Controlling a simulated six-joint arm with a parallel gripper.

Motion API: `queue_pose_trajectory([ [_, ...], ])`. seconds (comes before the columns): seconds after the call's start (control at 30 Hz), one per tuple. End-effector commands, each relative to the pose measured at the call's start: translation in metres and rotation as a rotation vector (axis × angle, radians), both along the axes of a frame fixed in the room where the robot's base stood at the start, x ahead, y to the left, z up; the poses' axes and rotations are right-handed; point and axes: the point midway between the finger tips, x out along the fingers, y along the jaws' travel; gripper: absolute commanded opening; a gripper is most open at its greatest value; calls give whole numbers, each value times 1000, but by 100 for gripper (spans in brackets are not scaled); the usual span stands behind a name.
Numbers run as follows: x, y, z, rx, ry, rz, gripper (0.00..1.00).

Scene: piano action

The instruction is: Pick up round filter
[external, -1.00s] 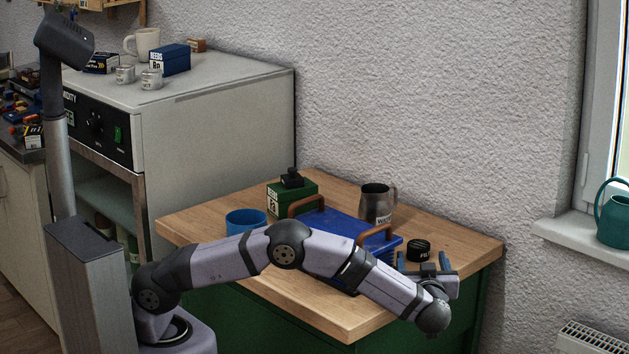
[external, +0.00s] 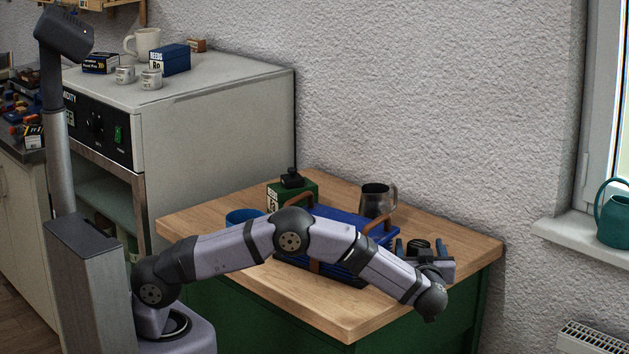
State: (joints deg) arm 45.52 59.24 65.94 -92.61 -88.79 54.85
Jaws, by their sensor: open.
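The round filter, a short black cylinder (external: 418,247), stands on the right part of the wooden table, beside the blue case. My gripper (external: 419,246) reaches low over the table from the front. Its two blue-grey fingers are apart, one to the left and one to the right of the filter. Whether they touch it cannot be told. The filter's lower part is hidden behind my gripper.
A blue case (external: 345,226) with brown handles stands close left of the filter, partly behind my arm. A metal mug (external: 377,200), a green box (external: 298,191) and a blue cup (external: 240,216) stand farther back or left. The table's right corner (external: 480,245) is clear.

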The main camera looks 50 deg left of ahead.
Motion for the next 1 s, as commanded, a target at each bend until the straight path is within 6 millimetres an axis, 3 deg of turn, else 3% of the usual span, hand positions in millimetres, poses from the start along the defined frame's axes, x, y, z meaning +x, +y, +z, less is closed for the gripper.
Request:
queue_pose_trajectory([
  [0.07, 0, 0, -1, 0, 1, 1, 60],
  [0.23, 0, 0, -1, -1, 1, 1, 20],
  [0.67, 0, -1, 8, -2, -2, 0, 19],
  [1.0, 0, -1, 60, -5, -4, 0, 19],
])
